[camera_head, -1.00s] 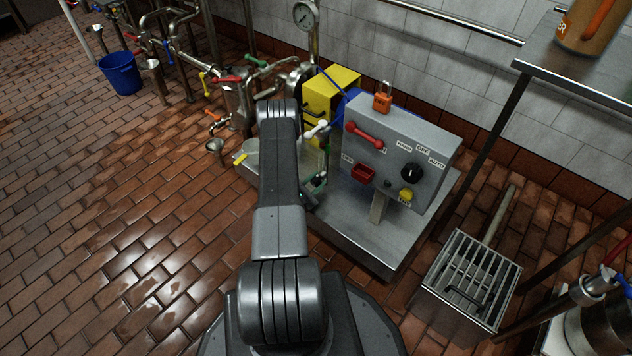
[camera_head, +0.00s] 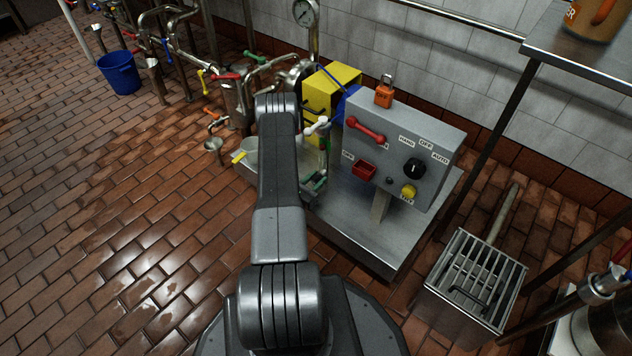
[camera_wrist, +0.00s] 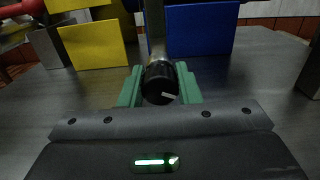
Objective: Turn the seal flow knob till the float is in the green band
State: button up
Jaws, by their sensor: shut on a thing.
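In the wrist view a black round knob (camera_wrist: 159,84) with a white pointer mark sits between the two green fingers of my gripper (camera_wrist: 160,88). The fingers are shut on it, one on each side. The pointer mark points to the lower right. A grey upright stem or tube rises behind the knob; I cannot make out a float or a green band. In the head view my arm hides the knob, and only a bit of my green gripper (camera_head: 318,183) shows beside the control box.
A grey control box (camera_head: 440,150) with a red handle, black selector and yellow button stands to the right. Behind are a yellow block (camera_head: 333,85) and a blue block (camera_wrist: 200,30). A slatted metal box (camera_head: 475,282) is on the floor at right.

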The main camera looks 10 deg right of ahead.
jog(key=shift+n, duration=0.5)
jog(key=o, duration=1)
jog(key=shift+p+v, duration=1.75)
jog(key=shift+v, duration=5.15)
jog(key=b+x, duration=0.3)
jog(key=x, duration=1.1)
jog(key=shift+a+b, duration=0.1)
jog(key=shift+b, duration=0.3)
